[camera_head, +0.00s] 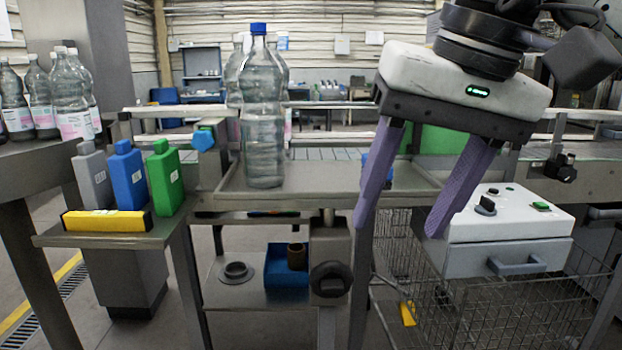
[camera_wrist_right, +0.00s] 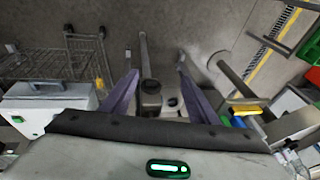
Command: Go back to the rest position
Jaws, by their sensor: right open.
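My right gripper (camera_head: 405,205) comes in from the upper right in the head view. It is open, with its two purple fingers apart and pointing down, and nothing is between them. It hangs in front of the right part of the small steel table (camera_head: 310,190). In the right wrist view its fingers (camera_wrist_right: 156,85) are also spread and empty, with the floor and parts of the stand below. My left gripper is not in view.
A clear bottle with a blue cap (camera_head: 263,110) stands on the steel table. A white control box (camera_head: 507,230) and a wire cart (camera_head: 500,310) are at the right. Grey, blue and green containers (camera_head: 165,178) and a yellow block (camera_head: 107,221) are on the left shelf. Labelled bottles (camera_head: 72,95) stand far left.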

